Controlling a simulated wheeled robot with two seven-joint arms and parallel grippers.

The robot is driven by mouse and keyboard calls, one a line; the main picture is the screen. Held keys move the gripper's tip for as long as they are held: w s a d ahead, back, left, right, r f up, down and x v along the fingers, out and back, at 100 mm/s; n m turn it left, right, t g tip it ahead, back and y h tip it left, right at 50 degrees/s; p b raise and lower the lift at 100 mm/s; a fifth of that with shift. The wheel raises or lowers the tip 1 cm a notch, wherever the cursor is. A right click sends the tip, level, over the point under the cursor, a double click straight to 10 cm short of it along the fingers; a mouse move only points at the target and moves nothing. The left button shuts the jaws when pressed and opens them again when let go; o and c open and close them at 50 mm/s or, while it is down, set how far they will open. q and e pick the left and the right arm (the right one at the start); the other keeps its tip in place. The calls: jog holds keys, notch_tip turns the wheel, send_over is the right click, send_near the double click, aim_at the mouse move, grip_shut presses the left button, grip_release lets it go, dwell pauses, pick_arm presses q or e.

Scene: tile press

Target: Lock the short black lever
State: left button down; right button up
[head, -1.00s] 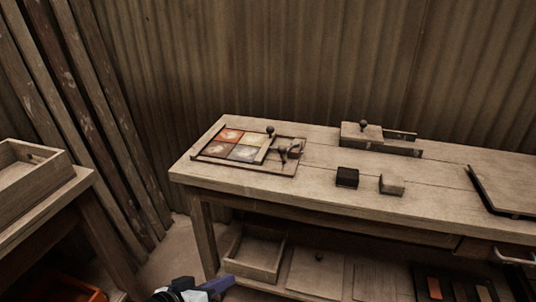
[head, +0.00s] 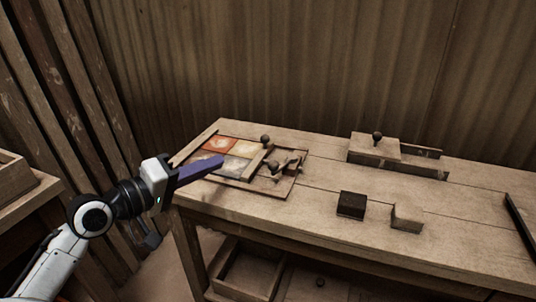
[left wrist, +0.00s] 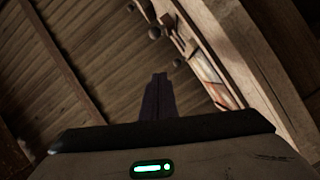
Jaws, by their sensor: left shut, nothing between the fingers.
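The tile press (head: 240,184) lies at the left end of the workbench in the head view, a flat framed board with red, orange and pale tiles. A dark lever mechanism (head: 284,168) and a round dark knob (head: 265,139) are at its right side; which part is the short black lever is hard to tell. My left gripper (head: 220,160) is shut and empty, its purple fingers over the front left of the press, short of the lever. The fingers also show dark in the left wrist view (left wrist: 158,97). My right gripper is not in view.
On the workbench (head: 320,205) stand a dark block (head: 351,204), a pale block (head: 407,217) and, at the back, a wooden fixture with a knob (head: 375,148). A wooden box (head: 243,272) is on the shelf below. The bench between press and blocks is clear.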

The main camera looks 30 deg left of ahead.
pick_arm(q)
jog(key=w, duration=0.3)
jog(key=w+d, duration=0.1)
jog(key=w, duration=0.2)
jog(key=w+f, duration=0.1)
jog(key=w, duration=0.1)
jog(key=shift+w+d, duration=0.15)
jog(key=shift+w, duration=0.25)
jog(key=d, duration=0.1)
jog(key=d+f, duration=0.1)
jog(key=d, duration=0.1)
jog(key=shift+w+f, duration=0.25)
jog(key=shift+w, duration=0.05)
jog(key=shift+d+f, duration=0.2)
jog(key=shift+d, duration=0.1)
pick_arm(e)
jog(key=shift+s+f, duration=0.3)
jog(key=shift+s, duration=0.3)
pick_arm(q)
jog(key=shift+w+d, duration=0.1)
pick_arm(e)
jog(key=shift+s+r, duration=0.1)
